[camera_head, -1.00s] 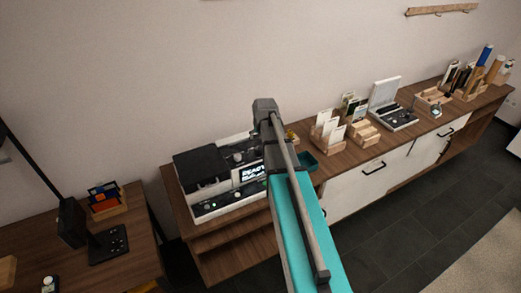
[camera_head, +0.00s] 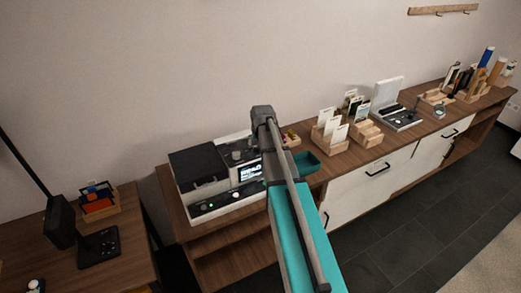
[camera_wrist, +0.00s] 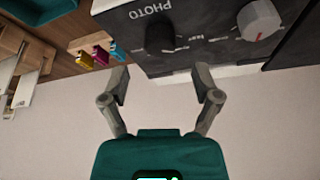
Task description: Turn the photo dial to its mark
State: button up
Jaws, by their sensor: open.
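The photo dial (camera_wrist: 160,38) is a black knob beside the upside-down word PHOTO on a dark panel (camera_wrist: 205,50) in the wrist view. Small labels sit around it, too blurred to read fully. My gripper (camera_wrist: 161,82) is open and empty, its two fingers apart on either side below the dial in the picture, not visibly touching it. The machine (camera_head: 212,198) stands on the wooden cabinet in the head view with a lit screen (camera_head: 250,172). My arm hides part of its right side and the gripper there.
A grey knob (camera_wrist: 259,19) with a red line sits right of the dial. Yellow, magenta and cyan pieces (camera_wrist: 98,55) stand in a wooden holder beside the machine. A teal tray (camera_head: 306,162) and card holders (camera_head: 330,133) are further right on the cabinet (camera_head: 180,222).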

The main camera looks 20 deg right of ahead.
aim_at(257, 146)
jog(key=shift+b+x, duration=1.65)
jog(key=shift+x, duration=0.4)
